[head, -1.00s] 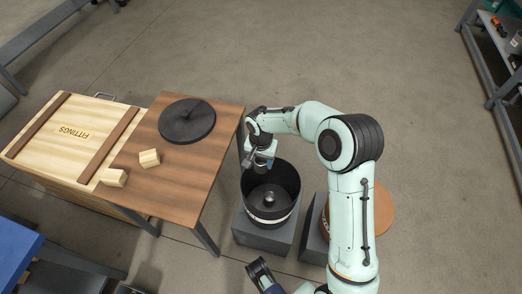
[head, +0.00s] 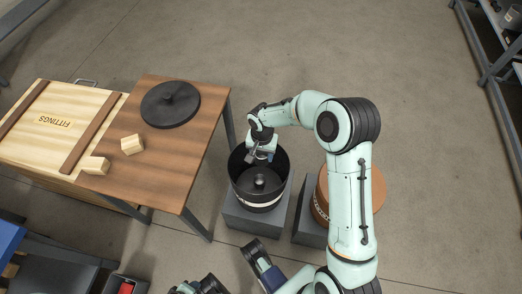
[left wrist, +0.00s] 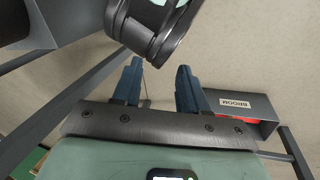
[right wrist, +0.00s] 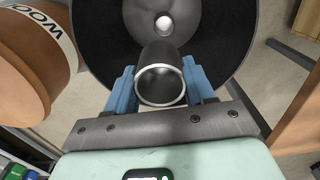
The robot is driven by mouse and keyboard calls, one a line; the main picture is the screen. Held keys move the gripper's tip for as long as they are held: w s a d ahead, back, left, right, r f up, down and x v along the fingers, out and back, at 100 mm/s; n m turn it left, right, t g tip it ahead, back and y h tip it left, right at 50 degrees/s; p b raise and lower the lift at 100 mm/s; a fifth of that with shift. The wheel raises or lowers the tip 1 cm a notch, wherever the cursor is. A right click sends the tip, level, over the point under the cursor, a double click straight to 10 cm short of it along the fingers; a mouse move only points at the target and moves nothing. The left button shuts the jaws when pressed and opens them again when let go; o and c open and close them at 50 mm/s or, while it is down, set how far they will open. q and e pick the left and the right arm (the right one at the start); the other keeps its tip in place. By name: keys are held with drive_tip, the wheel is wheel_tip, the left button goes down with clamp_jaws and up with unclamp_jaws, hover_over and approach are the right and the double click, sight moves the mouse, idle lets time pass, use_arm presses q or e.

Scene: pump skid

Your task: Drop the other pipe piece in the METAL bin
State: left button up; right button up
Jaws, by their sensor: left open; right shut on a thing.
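My right gripper (head: 262,154) is over the far rim area of a black round bin (head: 233,177) with a white band, whose lettering I cannot read. In the right wrist view the right gripper (right wrist: 158,82) is shut on a short grey metal pipe piece (right wrist: 161,92), held over the bin's dark mouth (right wrist: 100,40). A round shiny thing (right wrist: 164,25) shows inside the bin beyond the pipe; it also shows in the head view (head: 259,181). My left gripper (left wrist: 157,85) is open and empty in the left wrist view, well apart from the bin.
A brown bin (right wrist: 30,62) lettered "WOO…" stands to the right of the black bin. A grey box (left wrist: 238,104) is near my left gripper.

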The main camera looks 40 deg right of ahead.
drive_tip(key=shift+f+b, duration=0.45)
drive_tip(key=shift+f, duration=0.6)
use_arm(q)
drive_tip(key=shift+w+a+f+t, duration=0.25)
drive_tip(key=shift+w+f, duration=0.1)
drive_tip(key=shift+w, duration=0.2)
drive_tip(key=shift+w+a+f+t, duration=0.15)
drive_tip(key=shift+w+a+f, duration=0.15)
drive_tip(key=shift+w, duration=0.2)
use_arm(e)
drive_tip(key=o, duration=1.2)
use_arm(q)
drive_tip(key=shift+d, duration=0.1)
drive_tip(key=s+d+r+g+p, duration=0.1)
drive_tip(key=s+d+r+p, duration=0.1)
drive_tip(key=s, duration=0.3)
drive_tip(key=shift+d+r+g+p, duration=0.15)
drive_tip(key=shift+r+g+p, duration=0.15)
drive_tip(key=shift+r+p, duration=0.4)
use_arm(e)
wheel_tip(320, 180, up, 14)
drive_tip(key=shift+f, duration=0.25)
